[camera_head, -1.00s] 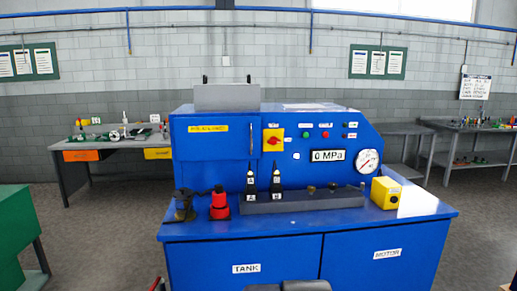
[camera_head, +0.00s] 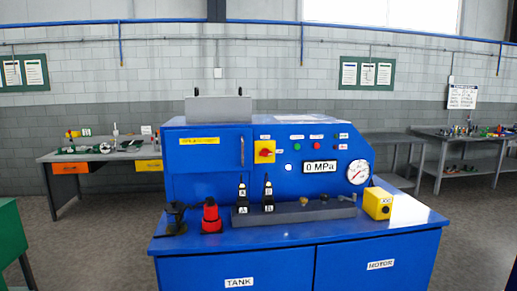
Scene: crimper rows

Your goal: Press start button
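A blue machine (camera_head: 215,160) stands in front of me with a control panel on its upper right face. A small green button (camera_head: 297,146) and a red button (camera_head: 316,146) sit side by side there. Their labels are too small to read, so I cannot confirm which one is start. A yellow plate with a red rotary switch (camera_head: 264,151) is left of them. Below is a display (camera_head: 320,167) reading 0 MPa. A round gauge (camera_head: 359,172) is at the right. My gripper is not in view.
Side tables (camera_head: 92,154) stand behind at left and right. A green cabinet (camera_head: 10,235) is at the left edge.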

